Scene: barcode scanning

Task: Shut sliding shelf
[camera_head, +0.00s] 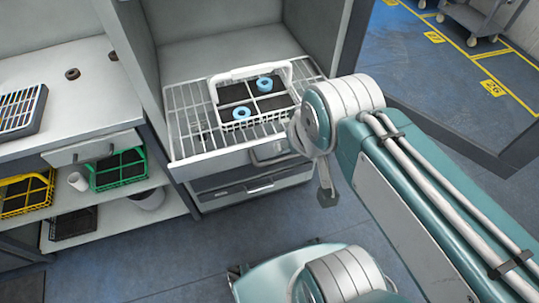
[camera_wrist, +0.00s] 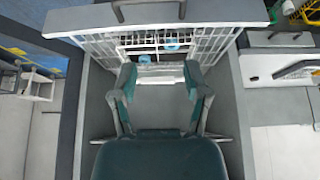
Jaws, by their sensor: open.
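The sliding shelf (camera_head: 190,143) is a white wire rack pulled out of a tall grey cabinet in the head view. A white basket (camera_head: 222,98) stands on it, holding two blue rings (camera_head: 264,84). My gripper (camera_head: 327,194) hangs by the shelf's front right side, partly hidden behind my arm; I cannot tell if it touches. In the wrist view, my gripper (camera_wrist: 158,75) has its two fingers spread wide with nothing between them. The wire shelf (camera_wrist: 104,48) lies beyond the fingertips there, with the blue rings near its middle.
A drawer (camera_head: 255,187) sits below the shelf. At left, a counter (camera_head: 95,100) carries a crate (camera_head: 22,110); green (camera_head: 120,169) and yellow (camera_head: 27,194) crates stand beneath. The cabinet side wall (camera_head: 318,35) rises behind the shelf. The blue floor in front is partly clear.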

